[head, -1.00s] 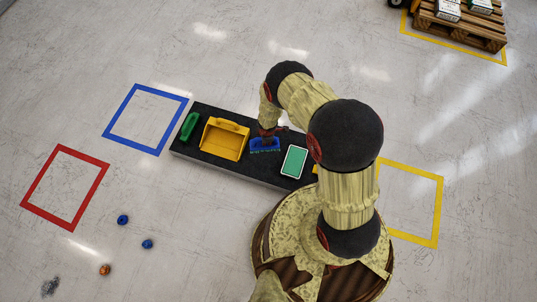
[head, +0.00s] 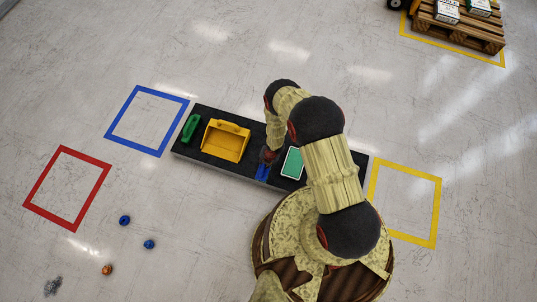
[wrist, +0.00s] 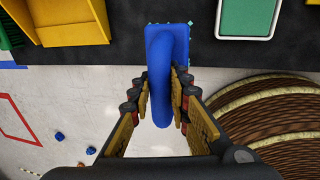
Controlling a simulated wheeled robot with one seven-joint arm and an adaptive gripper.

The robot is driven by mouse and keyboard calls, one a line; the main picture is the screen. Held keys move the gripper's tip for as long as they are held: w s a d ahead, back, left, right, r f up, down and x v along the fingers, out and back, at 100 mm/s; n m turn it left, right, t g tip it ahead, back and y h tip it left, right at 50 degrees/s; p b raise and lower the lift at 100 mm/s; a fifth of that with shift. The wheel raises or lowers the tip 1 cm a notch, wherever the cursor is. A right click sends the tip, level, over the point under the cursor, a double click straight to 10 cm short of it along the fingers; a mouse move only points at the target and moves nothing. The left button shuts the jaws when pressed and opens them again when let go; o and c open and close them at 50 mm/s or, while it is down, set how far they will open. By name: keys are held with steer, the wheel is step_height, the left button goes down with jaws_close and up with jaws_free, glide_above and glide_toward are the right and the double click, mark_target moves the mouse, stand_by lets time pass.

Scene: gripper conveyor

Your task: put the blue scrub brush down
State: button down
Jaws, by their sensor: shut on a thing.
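The blue scrub brush (head: 262,172) is in my gripper (head: 267,157), near the front edge of the black conveyor (head: 222,171). In the wrist view, the fingers of my gripper (wrist: 160,93) are closed on both sides of the handle of the brush (wrist: 165,70). The brush head overlaps the belt's edge there, and its handle end reaches out over the floor. I cannot tell whether the brush touches the belt. My gripper hides part of it in the head view.
On the belt, a yellow dustpan (head: 224,141) and a green brush-like item (head: 190,128) are left of my gripper; a green-faced flat box (head: 293,163) is close on its right. Blue (head: 113,134), red (head: 35,206) and yellow (head: 432,215) floor squares are empty. Small balls lie on the floor.

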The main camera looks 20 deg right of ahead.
steer(key=shift+w+d+f+b, duration=1)
steer(key=shift+w+f+b, duration=1.05)
steer(key=shift+f, duration=0.1)
steer(key=shift+w+d+f+b, duration=1)
steer(key=shift+w+f+b, duration=0.95)
steer(key=shift+f, duration=0.25)
steer(key=shift+w+d+f+b, duration=1)
steer(key=shift+w+f+b, duration=0.95)
steer(key=shift+w+f, duration=0.2)
steer(key=shift+r, duration=0.1)
steer(key=c, duration=1.7)
jaws_free()
